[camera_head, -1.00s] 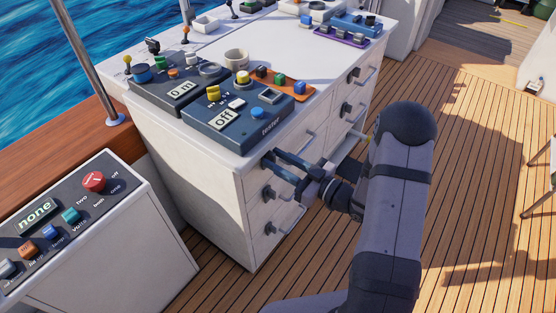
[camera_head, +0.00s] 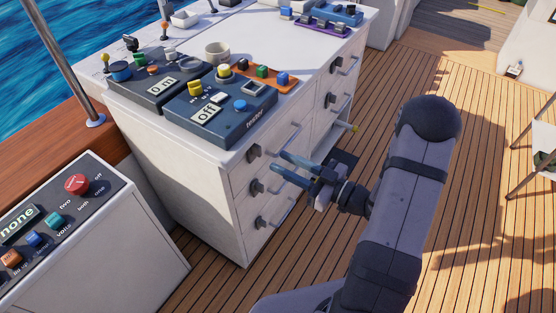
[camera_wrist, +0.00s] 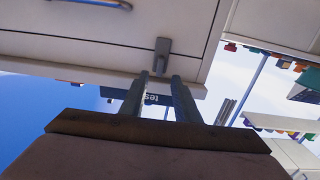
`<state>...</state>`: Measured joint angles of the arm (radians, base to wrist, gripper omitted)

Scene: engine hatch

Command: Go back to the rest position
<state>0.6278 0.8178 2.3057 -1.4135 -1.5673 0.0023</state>
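My gripper (camera_head: 277,162) is in front of the drawer side of the white cabinet (camera_head: 185,165), close to the top drawer's dark latch (camera_head: 253,155). Its two fingers are spread apart and nothing shows between them. In the camera_head view the tips look apart from the drawer front, but the exact distance is hard to tell. In the camera_wrist view the two fingers (camera_wrist: 160,76) stand apart, with a grey latch (camera_wrist: 162,55) beyond the tips and part of the tester label behind them.
A control console (camera_head: 115,245) reading "none" stands at lower left. Open wooden deck (camera_head: 485,130) lies at right.

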